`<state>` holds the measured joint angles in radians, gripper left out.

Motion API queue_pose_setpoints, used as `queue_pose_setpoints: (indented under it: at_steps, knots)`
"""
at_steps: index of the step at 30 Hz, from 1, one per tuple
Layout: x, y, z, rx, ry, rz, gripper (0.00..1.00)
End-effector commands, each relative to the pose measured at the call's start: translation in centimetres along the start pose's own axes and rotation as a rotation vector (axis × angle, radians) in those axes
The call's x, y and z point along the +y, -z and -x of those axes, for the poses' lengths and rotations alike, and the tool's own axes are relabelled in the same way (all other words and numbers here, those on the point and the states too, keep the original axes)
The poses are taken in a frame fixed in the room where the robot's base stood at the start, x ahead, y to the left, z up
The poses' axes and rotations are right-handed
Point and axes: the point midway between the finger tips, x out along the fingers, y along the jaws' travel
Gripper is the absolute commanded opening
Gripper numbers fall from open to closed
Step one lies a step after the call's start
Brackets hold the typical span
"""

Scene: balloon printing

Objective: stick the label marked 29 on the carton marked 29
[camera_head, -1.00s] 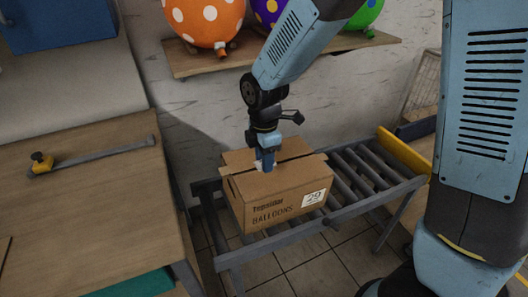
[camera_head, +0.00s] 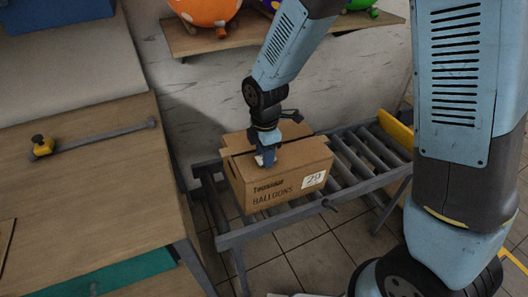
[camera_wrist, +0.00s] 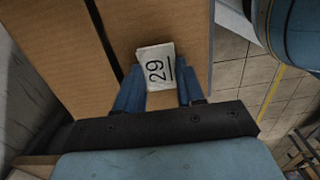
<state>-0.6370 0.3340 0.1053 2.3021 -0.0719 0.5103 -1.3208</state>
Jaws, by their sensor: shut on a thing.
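The closed cardboard carton (camera_head: 287,182) sits upright on the roller stand, with "BALLOONS" and a white 29 mark (camera_head: 314,180) on its front. My gripper (camera_head: 265,160) points down over the carton's top, near the front edge. In the wrist view my gripper (camera_wrist: 157,86) is shut on a small white label (camera_wrist: 155,64) marked 29, whose printed face shows. The label sticks out past the blue fingers, with the brown carton behind it. I cannot tell whether the label touches the carton.
The roller stand (camera_head: 355,156) runs to the right of the carton, with bare rollers there. A wooden table (camera_head: 80,195) with a yellow-ended bar tool (camera_head: 95,143) stands at the left. A shelf with balloons (camera_head: 215,40) is on the back wall.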

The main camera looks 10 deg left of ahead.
Motion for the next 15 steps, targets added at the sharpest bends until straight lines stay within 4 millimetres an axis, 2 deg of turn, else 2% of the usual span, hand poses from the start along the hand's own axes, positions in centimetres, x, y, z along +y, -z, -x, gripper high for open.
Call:
queue_pose_setpoints:
  at_steps: [3,4,13,15]
  knots:
    - [0.00,-0.01,0.00,0.000,0.000,0.000,0.10]
    - [0.00,-0.01,0.00,0.000,0.000,0.000,0.39]
    - [0.00,-0.02,0.01,0.000,0.000,0.000,0.68]
    - [0.00,-0.01,0.01,0.000,0.000,0.000,0.68]
